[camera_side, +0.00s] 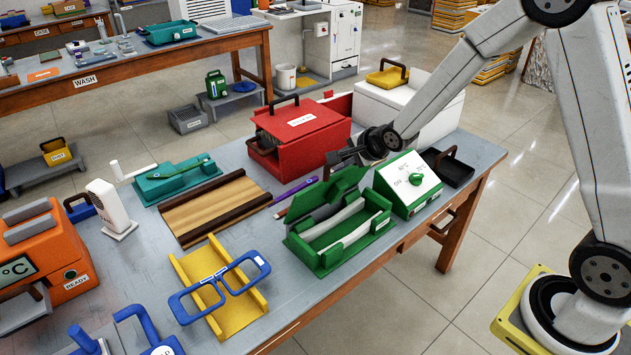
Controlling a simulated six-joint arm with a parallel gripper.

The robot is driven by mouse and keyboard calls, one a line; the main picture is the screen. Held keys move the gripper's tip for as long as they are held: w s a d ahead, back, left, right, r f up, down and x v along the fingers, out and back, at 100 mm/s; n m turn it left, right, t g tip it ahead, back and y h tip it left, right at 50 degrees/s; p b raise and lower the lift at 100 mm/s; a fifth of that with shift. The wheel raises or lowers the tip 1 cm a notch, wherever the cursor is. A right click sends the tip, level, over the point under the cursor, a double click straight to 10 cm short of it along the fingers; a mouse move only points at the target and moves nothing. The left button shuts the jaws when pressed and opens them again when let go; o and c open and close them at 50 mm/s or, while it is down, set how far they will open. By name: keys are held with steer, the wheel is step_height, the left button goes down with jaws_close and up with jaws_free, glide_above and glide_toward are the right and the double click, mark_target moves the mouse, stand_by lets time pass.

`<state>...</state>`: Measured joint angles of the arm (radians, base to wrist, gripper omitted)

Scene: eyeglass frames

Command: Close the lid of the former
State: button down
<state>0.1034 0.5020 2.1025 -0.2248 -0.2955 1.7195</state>
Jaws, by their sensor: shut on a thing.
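The green former (338,248) stands near the front edge of the grey work table, with a pale curved form in its open body. Its green lid (328,192) is raised and tilted up at the back of the body, apart from the front rim. My gripper (338,160) reaches in from the right and is at the lid's upper edge, shut on the lid. The exact grip point is small and partly hidden by the dark fingers.
A green control box (408,185) with a knob stands right of the former, under my arm. A red case (300,135) is behind. Blue eyeglass frames (219,289) rest on a yellow stand (238,314) at the front left. A purple-handled tool (295,189) lies left of the lid.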

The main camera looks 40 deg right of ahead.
steer(key=s+f+t, duration=0.4)
steer(key=s+f, duration=0.9)
steer(key=f, duration=0.4)
steer(key=shift+a+t, duration=0.35)
steer(key=shift+t, duration=0.05)
steer(key=c, duration=0.6)
jaws_free()
steer(key=shift+s+d, duration=0.1)
steer(key=shift+s, duration=0.05)
steer(key=v, duration=0.7)
steer(key=shift+s, duration=0.3)
steer(key=shift+r, duration=0.1)
stand_by(0.3)
